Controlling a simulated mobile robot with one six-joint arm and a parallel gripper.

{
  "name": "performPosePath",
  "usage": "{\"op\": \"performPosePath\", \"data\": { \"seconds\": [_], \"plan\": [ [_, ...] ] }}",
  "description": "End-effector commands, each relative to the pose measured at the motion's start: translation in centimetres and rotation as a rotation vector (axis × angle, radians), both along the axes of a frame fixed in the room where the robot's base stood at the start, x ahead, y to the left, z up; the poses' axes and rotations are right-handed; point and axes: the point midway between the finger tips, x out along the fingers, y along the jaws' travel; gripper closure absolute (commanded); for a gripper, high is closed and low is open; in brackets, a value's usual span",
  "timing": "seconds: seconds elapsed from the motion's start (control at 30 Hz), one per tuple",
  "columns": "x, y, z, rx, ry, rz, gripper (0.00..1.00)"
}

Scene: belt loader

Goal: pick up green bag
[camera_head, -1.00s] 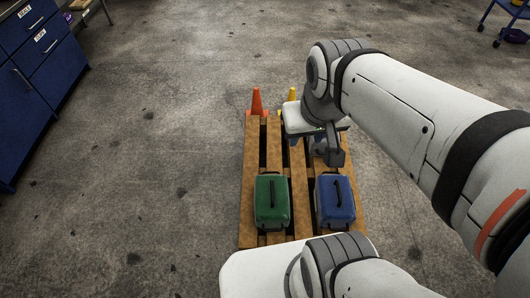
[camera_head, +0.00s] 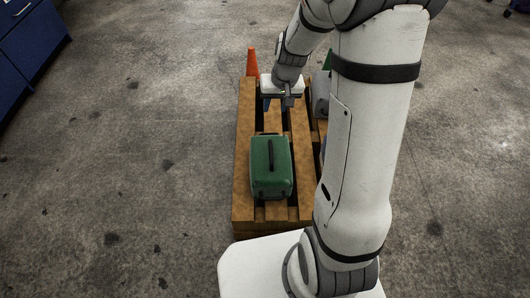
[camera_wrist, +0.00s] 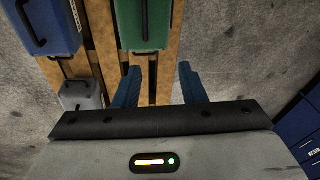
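The green bag (camera_head: 271,167) lies on the wooden pallet (camera_head: 243,195) near its front end, with a dark handle on top. It also shows at the top of the wrist view (camera_wrist: 145,25), partly cut off by the frame. My gripper (camera_head: 278,104) is above the pallet, beyond the green bag and apart from it. In the wrist view its two blue fingers (camera_wrist: 160,80) are spread with nothing between them, pointing towards pallet slats beside the bag.
A blue bag (camera_wrist: 50,25) lies beside the green one, mostly hidden by my arm in the head view. A grey case (camera_wrist: 80,95) is near it. An orange cone (camera_head: 252,63) stands at the pallet's far end. Blue cabinets (camera_head: 30,40) are far left; the floor between is clear.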

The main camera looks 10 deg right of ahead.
Motion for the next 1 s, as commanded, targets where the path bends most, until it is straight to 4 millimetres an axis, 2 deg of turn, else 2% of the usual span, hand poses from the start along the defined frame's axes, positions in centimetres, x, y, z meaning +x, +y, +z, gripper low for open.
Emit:
{"op": "performPosePath", "data": {
  "seconds": [0.03, 0.1, 0.2, 0.3, 0.43, 0.87, 1.0],
  "plan": [
    [0.9, -0.2, -5.6, 0.005, 0.017, -0.009, 0.63],
    [2.1, -0.4, -10.1, 0.009, 0.028, -0.019, 0.63],
    [3.4, -0.7, -15.8, 0.013, 0.041, -0.035, 0.63],
    [4.2, -0.9, -20.1, 0.014, 0.052, -0.047, 0.63],
    [4.7, -1.2, -23.3, 0.015, 0.058, -0.058, 0.63],
    [5.1, -0.9, -27.6, 0.015, 0.062, -0.062, 0.63],
    [5.0, -0.8, -29.7, 0.013, 0.062, -0.062, 0.63]
  ]
}}
